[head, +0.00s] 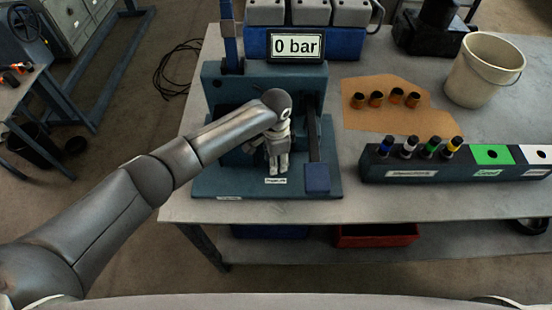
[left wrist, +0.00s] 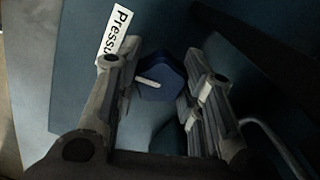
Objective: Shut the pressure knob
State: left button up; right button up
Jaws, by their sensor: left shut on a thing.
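The pressure knob (left wrist: 157,80) shows in the left wrist view as a dark blue, many-sided knob with a white pointer mark. A white label (left wrist: 116,35) beginning "Pressu" sits beside it on the blue test stand (head: 210,184). My left gripper (head: 277,172) points down at the front of the stand and is shut on the knob, one finger on each side; it also shows in the left wrist view (left wrist: 163,88). In the head view the gripper hides the knob. The display (head: 296,46) on the stand reads "0 bar". My right gripper is not in view.
A blue lever or handle (head: 317,178) stands just right of my left gripper. On the bench (head: 450,205) to the right are a rack (head: 400,172) with several coloured injectors, a brown mat (head: 385,120) with several small parts, and a white bucket (head: 484,70).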

pick_arm(q)
jog(key=shift+r+m, duration=0.1)
jog(key=shift+m, duration=0.4)
jog(key=shift+w, duration=0.1)
jog(key=o, duration=0.8)
jog(key=shift+r, duration=0.55)
notch_tip(320, 180, up, 11)
jog(key=shift+f, duration=0.1)
